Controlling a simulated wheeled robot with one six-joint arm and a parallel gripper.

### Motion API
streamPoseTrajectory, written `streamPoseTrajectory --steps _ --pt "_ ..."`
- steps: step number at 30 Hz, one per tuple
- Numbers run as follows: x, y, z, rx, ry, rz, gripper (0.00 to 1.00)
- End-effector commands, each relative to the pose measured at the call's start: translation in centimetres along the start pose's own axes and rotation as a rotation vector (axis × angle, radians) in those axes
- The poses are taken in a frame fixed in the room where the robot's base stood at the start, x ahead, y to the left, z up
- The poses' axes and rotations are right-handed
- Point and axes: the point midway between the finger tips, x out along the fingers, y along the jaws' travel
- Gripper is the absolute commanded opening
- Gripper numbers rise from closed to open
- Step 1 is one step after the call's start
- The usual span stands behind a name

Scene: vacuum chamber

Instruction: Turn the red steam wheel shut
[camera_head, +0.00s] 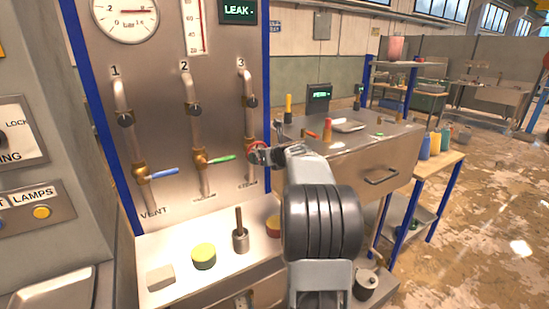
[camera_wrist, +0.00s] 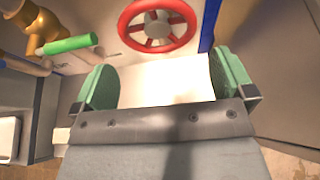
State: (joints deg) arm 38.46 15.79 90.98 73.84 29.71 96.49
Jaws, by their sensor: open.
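The red steam wheel (camera_wrist: 128,22) is a small spoked handwheel on the panel. It shows near the top of the wrist view. In the head view only a bit of its red rim (camera_head: 252,146) shows beside my arm, which hides the rest. My gripper (camera_wrist: 164,85) is open and empty, its two green-padded fingers wide apart. The wheel lies ahead of the fingertips and between them, a little left of the middle; I see no contact. In the head view my gripper (camera_head: 268,153) is close to the wheel under pipe 3.
A green lever (camera_head: 221,159) and a blue lever (camera_head: 164,173) sit left of the wheel on pipes 2 and 1. Below, a ledge holds a yellow-topped puck (camera_head: 204,256), a grey block and a metal post (camera_head: 240,238). A steel cabinet (camera_head: 350,165) stands to the right.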

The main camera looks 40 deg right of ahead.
Motion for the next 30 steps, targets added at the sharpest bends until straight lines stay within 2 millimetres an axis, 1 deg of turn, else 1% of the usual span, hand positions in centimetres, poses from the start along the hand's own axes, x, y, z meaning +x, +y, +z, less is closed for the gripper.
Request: streamPoseTrajectory --steps 1,6,9,12,18,30 --pt "-1.1 0.0 0.0 -0.001 -0.002 -0.003 1.0" --pt "-4.0 0.0 0.0 0.001 -0.002 -0.002 1.0" --pt "-5.2 -0.1 0.0 0.002 -0.001 -0.002 1.0" --pt "-6.0 0.0 0.0 0.002 0.0 -0.001 1.0" --pt "-6.7 0.0 0.0 0.002 0.0 0.0 1.0" --pt "-6.6 0.0 0.0 0.002 0.0 0.0 1.0"
